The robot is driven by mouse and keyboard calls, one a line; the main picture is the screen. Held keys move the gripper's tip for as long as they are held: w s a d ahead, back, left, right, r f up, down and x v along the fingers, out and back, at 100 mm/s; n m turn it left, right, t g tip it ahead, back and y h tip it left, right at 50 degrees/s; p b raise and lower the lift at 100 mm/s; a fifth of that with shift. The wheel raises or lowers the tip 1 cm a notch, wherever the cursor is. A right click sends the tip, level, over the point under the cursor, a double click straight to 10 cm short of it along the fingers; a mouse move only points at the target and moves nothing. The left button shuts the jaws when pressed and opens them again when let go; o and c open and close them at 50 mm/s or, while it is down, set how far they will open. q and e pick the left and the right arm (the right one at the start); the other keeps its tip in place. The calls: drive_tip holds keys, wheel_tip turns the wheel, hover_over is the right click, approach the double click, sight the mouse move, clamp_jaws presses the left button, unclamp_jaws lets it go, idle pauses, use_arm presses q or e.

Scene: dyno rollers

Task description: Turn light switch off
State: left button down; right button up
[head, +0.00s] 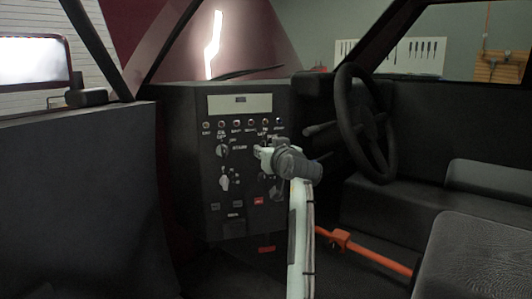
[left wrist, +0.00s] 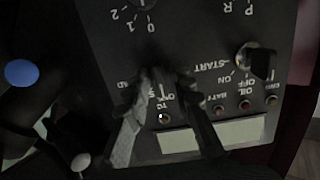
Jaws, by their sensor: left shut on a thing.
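The black control panel (head: 212,205) stands in the middle of the head view; it appears upside down in the left wrist view (left wrist: 200,65). My left gripper (head: 260,156) reaches its upper right knob position. In the left wrist view, the gripper (left wrist: 162,82) has its fingertips closed together around a small knob, apparently the light switch. The fingers hide most of this knob, so its setting cannot be told. My right gripper is in neither view.
A START/ON/OFF knob (left wrist: 262,62) sits beside the gripped one. Another knob (head: 224,182) is lower left on the panel. A row of small lamps runs above. An orange lever (head: 340,240) is below.

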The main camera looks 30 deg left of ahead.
use_arm(q)
drive_tip(key=shift+r, duration=0.15)
drive_tip(key=c, duration=1.6)
unclamp_jaws()
drive_tip(key=v, duration=1.2)
